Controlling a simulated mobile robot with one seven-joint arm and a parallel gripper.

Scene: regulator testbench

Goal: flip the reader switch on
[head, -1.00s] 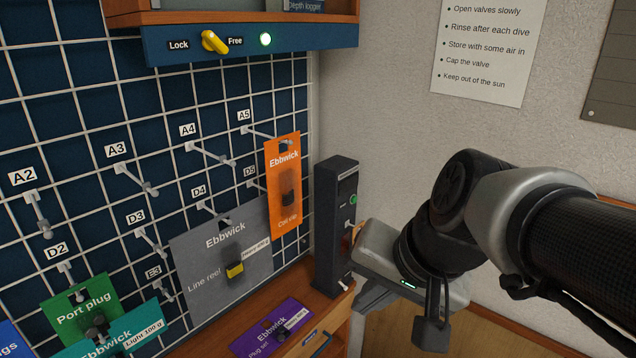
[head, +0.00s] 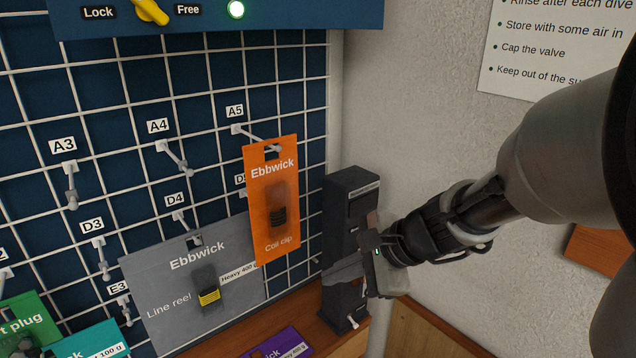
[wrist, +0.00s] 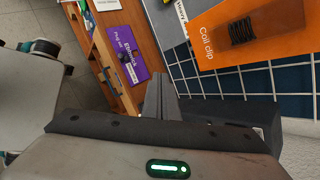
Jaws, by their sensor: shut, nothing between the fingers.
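The reader appears to be the tall dark box (head: 350,210) standing on the wooden ledge to the right of the grid wall. My gripper (head: 335,272) is shut and empty, its fingers pointing left across the box's front. Whether they touch it I cannot tell. The gripper body hides the middle of the box's face, so the light and the small lever there are out of sight. A small pale lever (head: 352,322) shows low on the box. In the wrist view the shut fingers (wrist: 160,82) lie beside a dark block (wrist: 230,115), probably the reader.
An orange Coil clip pack (head: 272,200) hangs left of the box, and a grey Line reel pack (head: 190,285) hangs farther left. A purple pack (head: 270,346) lies on the ledge.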

